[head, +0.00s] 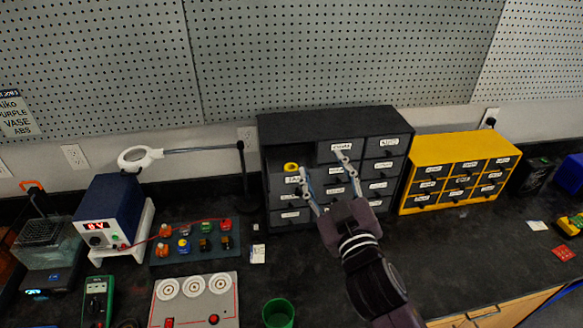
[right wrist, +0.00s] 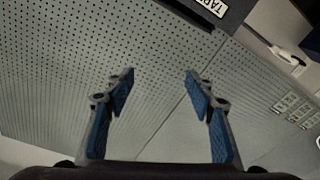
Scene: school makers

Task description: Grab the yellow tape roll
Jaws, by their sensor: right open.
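The yellow tape roll (head: 291,167) shows small at the top left of the black drawer cabinet (head: 330,122), above a labelled drawer front. My right gripper (head: 321,164) is open and empty in front of the cabinet. Its left fingertip appears just right of the roll in the head view, and its right fingertip overlaps the upper middle drawer. I cannot tell the gap in depth. In the right wrist view the two blue-padded fingers (right wrist: 159,76) stand wide apart with pegboard beyond them. The roll does not show there. My left gripper is out of view.
A yellow drawer cabinet (head: 419,143) stands to the right. A lamp with a white ring head (head: 138,158), a blue power supply (head: 104,205) and a component board (head: 196,241) are on the left. A green cup (head: 278,313) stands in front. The counter right of my arm is mostly clear.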

